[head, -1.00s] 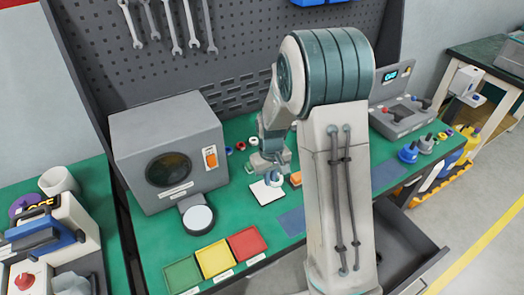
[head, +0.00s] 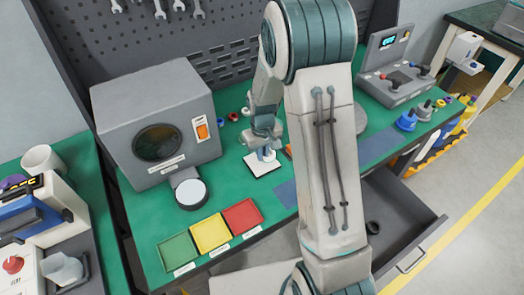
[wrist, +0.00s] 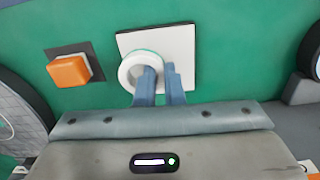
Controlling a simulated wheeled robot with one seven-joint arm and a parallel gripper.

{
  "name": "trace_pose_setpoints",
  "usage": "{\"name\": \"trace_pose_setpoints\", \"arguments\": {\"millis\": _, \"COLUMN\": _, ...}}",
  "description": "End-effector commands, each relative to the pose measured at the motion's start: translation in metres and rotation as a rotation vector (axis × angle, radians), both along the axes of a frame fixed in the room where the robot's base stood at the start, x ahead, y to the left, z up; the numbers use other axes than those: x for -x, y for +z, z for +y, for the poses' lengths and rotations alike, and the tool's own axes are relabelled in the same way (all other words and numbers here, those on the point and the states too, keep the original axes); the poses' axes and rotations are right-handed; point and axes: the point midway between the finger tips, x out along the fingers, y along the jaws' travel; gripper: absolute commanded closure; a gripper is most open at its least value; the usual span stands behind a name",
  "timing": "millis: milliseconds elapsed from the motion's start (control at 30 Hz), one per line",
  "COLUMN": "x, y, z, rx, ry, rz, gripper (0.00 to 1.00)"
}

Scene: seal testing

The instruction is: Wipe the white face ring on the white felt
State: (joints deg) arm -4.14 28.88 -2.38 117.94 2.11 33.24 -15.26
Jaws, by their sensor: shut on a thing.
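The white face ring (wrist: 130,72) is between the fingertips of my gripper (wrist: 158,72) in the wrist view, with its right side in the jaws. My gripper is shut on it. The ring overlaps the left part of the white felt (wrist: 182,45), a square pad on the green bench. Whether the ring touches the felt or is just above it, I cannot tell. In the head view the felt (head: 258,168) lies under my gripper (head: 266,152), and the ring is mostly hidden there.
An orange block (wrist: 70,71) sits on a dark square left of the felt in the wrist view. A grey box with a round window (head: 158,125) stands left. Green, yellow and red trays (head: 241,216) lie at the front. A drawer (head: 405,225) stands open.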

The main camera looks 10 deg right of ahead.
Motion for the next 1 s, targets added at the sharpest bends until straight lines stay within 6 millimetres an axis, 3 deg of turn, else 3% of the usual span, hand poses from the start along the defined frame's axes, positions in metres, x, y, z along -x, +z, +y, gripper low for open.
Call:
{"name": "trace_pose_setpoints", "arguments": {"millis": 267, "x": 0.0, "y": -0.001, "z": -0.001, "rx": 0.0, "ry": -0.001, "rz": -0.001, "gripper": 1.0}}
{"name": "trace_pose_setpoints", "arguments": {"millis": 767, "x": 0.0, "y": -0.021, "z": -0.001, "rx": 0.0, "ry": -0.001, "rz": -0.001, "gripper": 1.0}}
{"name": "trace_pose_setpoints", "arguments": {"millis": 833, "x": 0.0, "y": -0.019, "z": -0.001, "rx": 0.0, "ry": -0.001, "rz": -0.001, "gripper": 0.8}}
{"name": "trace_pose_setpoints", "arguments": {"millis": 867, "x": 0.0, "y": -0.019, "z": -0.001, "rx": 0.0, "ry": -0.001, "rz": -0.001, "gripper": 0.77}}
{"name": "trace_pose_setpoints", "arguments": {"millis": 1000, "x": 0.0, "y": -0.019, "z": -0.001, "rx": 0.0, "ry": -0.001, "rz": -0.001, "gripper": 0.77}}
